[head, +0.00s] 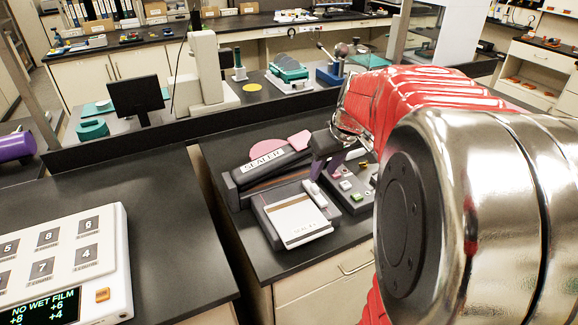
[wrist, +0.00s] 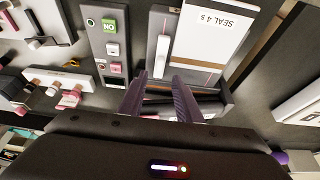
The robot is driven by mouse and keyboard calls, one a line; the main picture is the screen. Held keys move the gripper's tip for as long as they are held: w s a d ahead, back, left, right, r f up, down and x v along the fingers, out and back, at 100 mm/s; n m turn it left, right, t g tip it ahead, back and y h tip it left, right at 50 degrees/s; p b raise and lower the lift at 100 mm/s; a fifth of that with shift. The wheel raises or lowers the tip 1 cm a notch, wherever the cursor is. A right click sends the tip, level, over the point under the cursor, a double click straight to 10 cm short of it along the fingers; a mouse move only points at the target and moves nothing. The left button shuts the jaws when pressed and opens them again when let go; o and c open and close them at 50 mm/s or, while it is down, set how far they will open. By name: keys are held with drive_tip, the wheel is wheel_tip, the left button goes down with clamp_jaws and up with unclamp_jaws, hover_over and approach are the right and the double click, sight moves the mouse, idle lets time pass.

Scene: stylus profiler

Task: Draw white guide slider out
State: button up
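The sealer (head: 268,160) is a dark machine with a labelled bar. My gripper (head: 328,164) hangs above the sealer's right end. In the wrist view its two purple fingers (wrist: 160,92) are apart with nothing visible between them. Their tips point toward the slider and appear short of it; the height gap is hard to tell.
A control box (head: 350,187) with green and pink buttons stands right of the slider. A keypad device (head: 70,262) sits on the left bench. Dark counter is free in front of the sealer.

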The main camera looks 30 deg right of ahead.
sight(315, 186)
drive_tip(key=x, duration=0.8)
clamp_jaws()
idle(0.6)
